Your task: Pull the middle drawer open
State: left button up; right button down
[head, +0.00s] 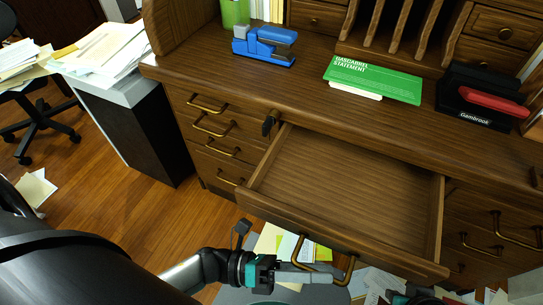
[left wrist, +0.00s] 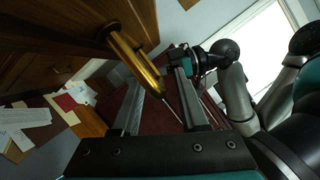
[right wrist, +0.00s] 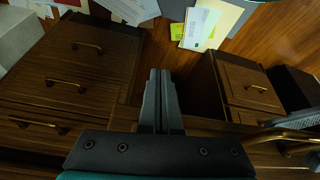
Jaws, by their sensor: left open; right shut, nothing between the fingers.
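The middle drawer (head: 350,185) of the wooden desk stands pulled out, and its empty inside shows in the head view. Its brass handle (head: 351,268) is on the front panel and also shows in the left wrist view (left wrist: 138,66). My left gripper (head: 322,275) is open at the handle; in the left wrist view its fingers (left wrist: 158,88) lie on either side of the bar, not closed on it. My right gripper (right wrist: 160,80) is shut and empty, low in front of the desk, with side drawers around it in the right wrist view.
A blue stapler (head: 264,45), a green booklet (head: 372,80) and a black and red stapler (head: 483,102) are on the desktop. A dark cabinet with papers (head: 130,125) stands at the left. Papers (head: 270,240) lie on the floor below the drawer.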

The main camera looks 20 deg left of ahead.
pick_arm(q)
jog(key=v, duration=1.5)
pick_arm(e)
jog(key=shift+w, duration=0.1)
pick_arm(q)
jog(key=shift+a, duration=0.15)
pick_arm(e)
jog(key=shift+s+f, duration=0.2)
jog(key=shift+f, duration=0.05)
